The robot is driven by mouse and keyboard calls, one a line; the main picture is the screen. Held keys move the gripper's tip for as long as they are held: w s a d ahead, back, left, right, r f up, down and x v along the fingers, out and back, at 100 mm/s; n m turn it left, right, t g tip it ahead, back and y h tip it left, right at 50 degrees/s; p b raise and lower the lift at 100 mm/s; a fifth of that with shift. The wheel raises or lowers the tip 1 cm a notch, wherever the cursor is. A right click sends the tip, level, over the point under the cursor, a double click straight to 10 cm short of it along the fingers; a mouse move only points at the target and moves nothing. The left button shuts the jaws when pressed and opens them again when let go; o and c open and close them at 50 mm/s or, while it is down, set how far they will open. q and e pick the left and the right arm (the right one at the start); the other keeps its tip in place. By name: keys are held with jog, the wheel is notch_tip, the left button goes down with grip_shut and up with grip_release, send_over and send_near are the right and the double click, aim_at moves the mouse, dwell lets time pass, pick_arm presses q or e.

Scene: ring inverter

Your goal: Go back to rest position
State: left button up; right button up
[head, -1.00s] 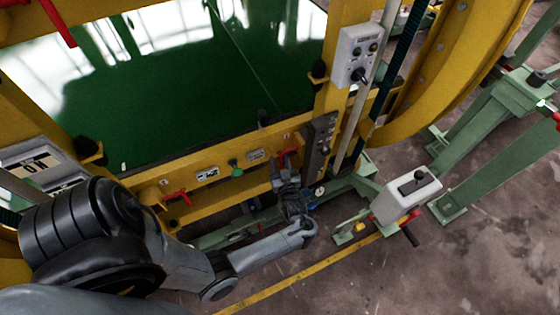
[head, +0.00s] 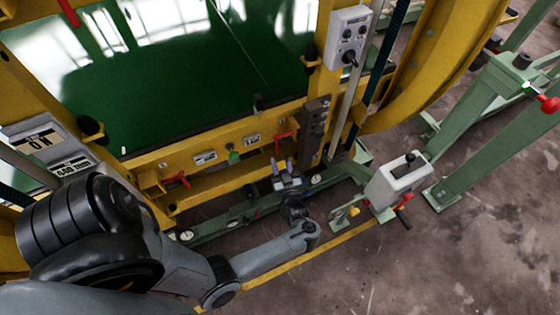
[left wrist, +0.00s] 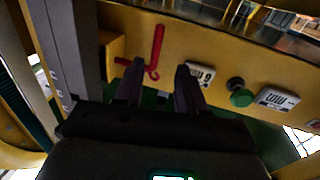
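My left gripper (head: 282,164) is in the lower middle of the head view, in front of the yellow front beam of the machine. Its two fingers are apart with nothing between them; the left wrist view shows the same gap (left wrist: 158,88). A red handle (head: 284,139) on the beam lies just beyond the fingertips, apart from them in the head view. The handle also shows in the left wrist view (left wrist: 157,48), above the gap between the fingers. My right gripper is in neither view.
A green knob (head: 233,156) and a second red handle (head: 178,181) sit left along the beam. A white control box with a lever (head: 398,180) stands to the right. A grey switch box (head: 347,38) is on the yellow post. Bare floor is at lower right.

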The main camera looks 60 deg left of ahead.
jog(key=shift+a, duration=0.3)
